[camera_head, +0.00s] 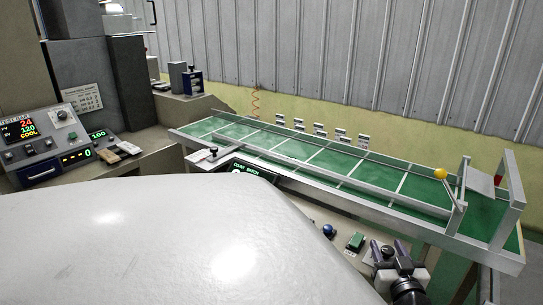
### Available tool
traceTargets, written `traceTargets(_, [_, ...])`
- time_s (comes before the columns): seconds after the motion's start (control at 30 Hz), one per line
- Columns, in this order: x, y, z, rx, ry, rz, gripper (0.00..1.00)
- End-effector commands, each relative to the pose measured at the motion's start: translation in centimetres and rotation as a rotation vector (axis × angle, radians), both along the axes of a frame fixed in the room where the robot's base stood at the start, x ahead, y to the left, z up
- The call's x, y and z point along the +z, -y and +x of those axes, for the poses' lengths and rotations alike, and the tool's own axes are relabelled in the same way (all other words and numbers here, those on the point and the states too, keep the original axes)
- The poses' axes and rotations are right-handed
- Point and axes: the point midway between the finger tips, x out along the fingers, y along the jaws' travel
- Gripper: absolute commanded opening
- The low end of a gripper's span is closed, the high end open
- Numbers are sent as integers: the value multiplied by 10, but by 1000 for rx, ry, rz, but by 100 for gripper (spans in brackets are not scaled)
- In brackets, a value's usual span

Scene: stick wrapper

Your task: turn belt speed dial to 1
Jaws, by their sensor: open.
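My gripper (390,247) shows at the bottom right, dark and pointing away toward the front panel of the green conveyor belt (330,160). It is open, and nothing shows held in it. A small round dark-and-light part (387,250) shows between or behind its fingers; I cannot tell whether this is the belt speed dial. On the same panel, left of my gripper, are a round blue control (329,230) and a green box-like control (355,241). No label or dial setting is readable there.
My large pale body part covers the lower left. A control console (45,140) with lit displays and a knob (61,115) stands at the left. A corrugated wall stands behind.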

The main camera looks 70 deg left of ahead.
Motion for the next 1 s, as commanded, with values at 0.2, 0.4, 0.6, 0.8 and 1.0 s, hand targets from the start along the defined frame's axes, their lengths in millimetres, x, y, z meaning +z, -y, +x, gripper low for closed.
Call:
traceTargets(0.2, [3, -1, -2, -140, -1, -2, 47])
traceTargets(0.4, [1, -1, -2, -232, -1, -2, 47])
traceTargets(0.6, [0, -1, -1, -309, 0, 1, 47])
traceTargets(0.8, [-2, -2, -1, -379, 0, 1, 47])
traceTargets(1.0, [-3, -2, -1, -455, 0, 2, 47])
